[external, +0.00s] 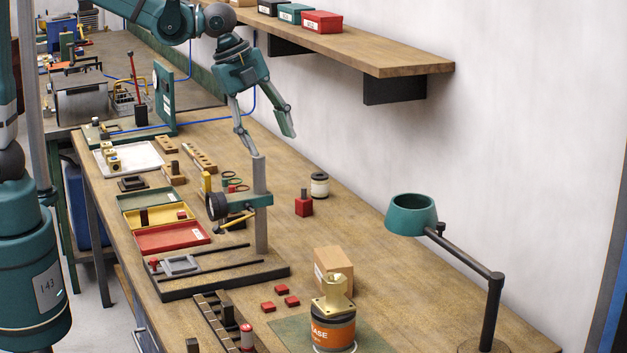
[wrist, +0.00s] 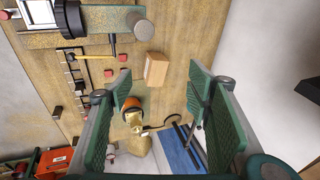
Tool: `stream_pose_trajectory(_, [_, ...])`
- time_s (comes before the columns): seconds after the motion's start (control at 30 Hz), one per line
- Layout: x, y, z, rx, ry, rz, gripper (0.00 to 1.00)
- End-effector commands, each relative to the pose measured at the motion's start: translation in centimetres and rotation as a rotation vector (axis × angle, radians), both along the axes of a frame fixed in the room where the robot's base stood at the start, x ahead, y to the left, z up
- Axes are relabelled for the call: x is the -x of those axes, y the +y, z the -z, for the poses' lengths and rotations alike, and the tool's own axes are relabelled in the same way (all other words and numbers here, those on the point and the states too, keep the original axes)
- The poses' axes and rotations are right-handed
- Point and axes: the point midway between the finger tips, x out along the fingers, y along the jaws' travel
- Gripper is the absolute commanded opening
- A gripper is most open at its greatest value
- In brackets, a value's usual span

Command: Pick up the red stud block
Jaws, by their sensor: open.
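A red block with a dark stud on top (external: 304,206) stands upright on the wooden bench, right of the drill press and in front of a small white jar. I cannot make it out in the wrist view. My gripper (external: 268,144) hangs above the bench, up and to the left of the red stud block and apart from it. Its two fingers are spread with nothing between them. In the wrist view my gripper (wrist: 160,85) also shows open, its fingers on both sides of the picture.
The drill press column (external: 261,205) rises just left of the red stud block. The white jar (external: 320,184) is close behind it. A cardboard box (external: 333,270), several small red blocks (external: 281,290), an orange-labelled can (external: 333,328) and a lamp (external: 411,214) stand nearer. A shelf (external: 385,58) overhangs the back.

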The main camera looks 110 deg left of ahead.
Motion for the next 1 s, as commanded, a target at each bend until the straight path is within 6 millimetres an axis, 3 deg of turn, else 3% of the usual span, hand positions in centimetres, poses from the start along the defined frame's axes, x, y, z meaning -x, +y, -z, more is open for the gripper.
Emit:
stream_pose_trajectory(0.47, [-4.4,9.0,5.1,-0.059,0.088,0.16,0.5])
stream_pose_trajectory(1.0, [-7.4,20.3,13.2,-0.104,0.189,0.363,0.5])
